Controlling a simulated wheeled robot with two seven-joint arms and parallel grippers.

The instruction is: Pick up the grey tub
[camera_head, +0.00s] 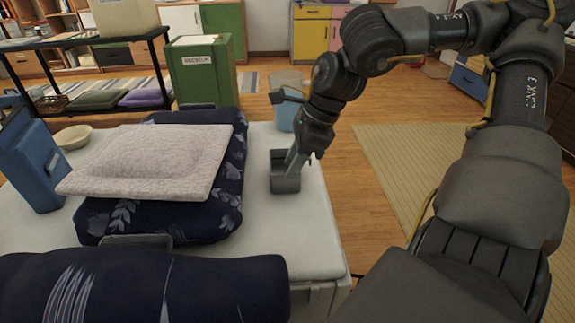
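The grey tub (284,184) is a small open box standing on the white table top (262,238), right of the navy patterned cushion. My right arm comes in from the right, and its gripper (293,163) points down at the tub. A finger overlaps the tub's right side at the rim. The other finger cannot be made out, so I cannot tell whether the gripper is closed on the wall. The tub appears to rest on the table. My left gripper is not in view.
A navy cushion (226,201) with a pale pillow (150,160) on it lies left of the tub. A blue container (35,165) and a cream bowl (73,136) are further left. A light blue bin (284,115) stands behind the tub. A dark navy roll (215,290) is in front.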

